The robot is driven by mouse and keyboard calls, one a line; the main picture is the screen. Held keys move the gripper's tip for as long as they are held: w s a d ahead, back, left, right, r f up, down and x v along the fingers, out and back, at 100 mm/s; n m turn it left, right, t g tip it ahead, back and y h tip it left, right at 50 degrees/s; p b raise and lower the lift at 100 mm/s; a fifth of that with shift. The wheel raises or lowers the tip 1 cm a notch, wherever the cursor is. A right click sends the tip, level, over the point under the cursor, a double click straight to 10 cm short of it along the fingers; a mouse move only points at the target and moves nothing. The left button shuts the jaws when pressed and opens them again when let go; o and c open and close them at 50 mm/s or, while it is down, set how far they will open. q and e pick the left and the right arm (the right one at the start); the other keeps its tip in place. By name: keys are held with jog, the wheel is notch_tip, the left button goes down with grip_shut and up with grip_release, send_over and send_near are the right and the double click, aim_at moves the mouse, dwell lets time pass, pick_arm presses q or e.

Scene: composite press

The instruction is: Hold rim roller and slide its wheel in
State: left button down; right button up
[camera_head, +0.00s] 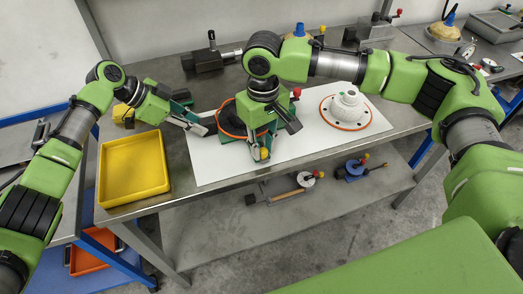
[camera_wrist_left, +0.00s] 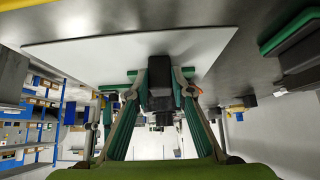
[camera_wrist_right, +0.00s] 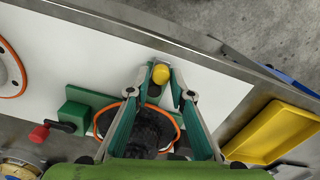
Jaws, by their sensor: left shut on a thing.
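The rim roller, a green-framed device (camera_wrist_right: 77,112) with a dark wheel (camera_wrist_right: 148,130) and an orange ring (camera_wrist_right: 177,122) around it, is on the white sheet. The orange ring also shows in the head view (camera_head: 222,122). My left gripper (camera_head: 205,126) is at its left side. In the left wrist view my left gripper (camera_wrist_left: 160,78) is shut on a dark block (camera_wrist_left: 160,92). My right gripper (camera_head: 275,140) points down over the roller. In the right wrist view my right gripper (camera_wrist_right: 164,70) has its fingers apart on either side of a yellow knob (camera_wrist_right: 160,75). Much of the roller is hidden by my right arm.
A yellow tray (camera_head: 133,193) stands at the left on the table. A white stepped part with an orange ring (camera_head: 345,107) is at the right of the white sheet (camera_head: 210,170). A dark vise (camera_head: 210,58) is behind. The sheet's front middle is clear.

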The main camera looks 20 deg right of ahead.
grip_shut()
jog(key=shift+w, duration=0.1)
jog(key=shift+w, duration=1.05)
jog(key=o, duration=0.7)
grip_release()
jog(key=shift+c, duration=0.2)
notch_tip(320, 180, up, 12)
